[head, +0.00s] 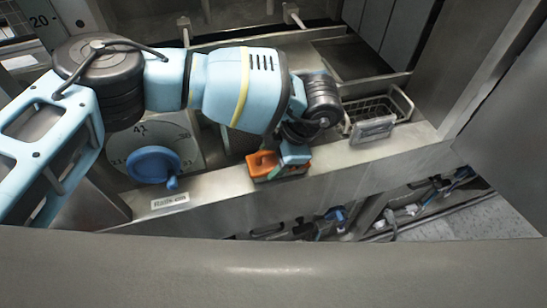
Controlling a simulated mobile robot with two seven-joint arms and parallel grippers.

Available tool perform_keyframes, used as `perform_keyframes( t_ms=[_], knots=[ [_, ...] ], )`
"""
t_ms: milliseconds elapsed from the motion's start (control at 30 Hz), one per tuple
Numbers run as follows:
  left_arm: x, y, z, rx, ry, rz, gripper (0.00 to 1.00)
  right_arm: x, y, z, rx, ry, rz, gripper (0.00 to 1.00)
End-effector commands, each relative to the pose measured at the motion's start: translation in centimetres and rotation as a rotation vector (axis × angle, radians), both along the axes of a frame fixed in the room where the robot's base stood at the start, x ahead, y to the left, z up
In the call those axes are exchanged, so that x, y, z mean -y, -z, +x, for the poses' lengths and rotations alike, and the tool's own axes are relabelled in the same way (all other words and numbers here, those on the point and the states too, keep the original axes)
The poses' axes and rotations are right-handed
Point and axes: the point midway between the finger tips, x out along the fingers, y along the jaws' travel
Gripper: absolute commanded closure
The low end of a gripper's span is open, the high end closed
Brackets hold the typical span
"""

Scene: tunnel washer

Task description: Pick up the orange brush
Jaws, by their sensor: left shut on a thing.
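The orange brush (262,164) sits at the metal ledge in the middle of the view, with a greenish strip along its lower side. My left arm reaches in from the left, and its gripper (293,158) points down at the right part of the brush. The left gripper is shut on the brush; its fingers hide part of it. I cannot tell whether the brush still touches the ledge. My right gripper is not in view.
A blue handwheel (153,165) and dial are at the left. The metal ledge (345,160) is bare between brush and basket. A steel wall closes the right side.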

Motion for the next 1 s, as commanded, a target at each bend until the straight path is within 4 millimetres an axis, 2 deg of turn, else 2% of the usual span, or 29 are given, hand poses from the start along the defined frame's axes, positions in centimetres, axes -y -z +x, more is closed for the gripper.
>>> perform_keyframes(
  t_ms=[300, 700, 833, 1000],
  knots=[
    [0.1, -3.4, -0.3, 0.0, 0.003, 0.0, 0.77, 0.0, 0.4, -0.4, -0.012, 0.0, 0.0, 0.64],
    [3.4, -4.2, -9.8, 0.0, 0.006, 0.0, 0.77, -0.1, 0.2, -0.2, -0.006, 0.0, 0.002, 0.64],
    [4.2, -4.4, -12.2, -0.001, 0.005, 0.0, 0.77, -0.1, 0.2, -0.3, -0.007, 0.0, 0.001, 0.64],
    [4.9, -4.6, -14.3, -0.001, 0.002, 0.0, 0.77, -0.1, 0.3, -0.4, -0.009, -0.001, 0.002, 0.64]
  ],
)
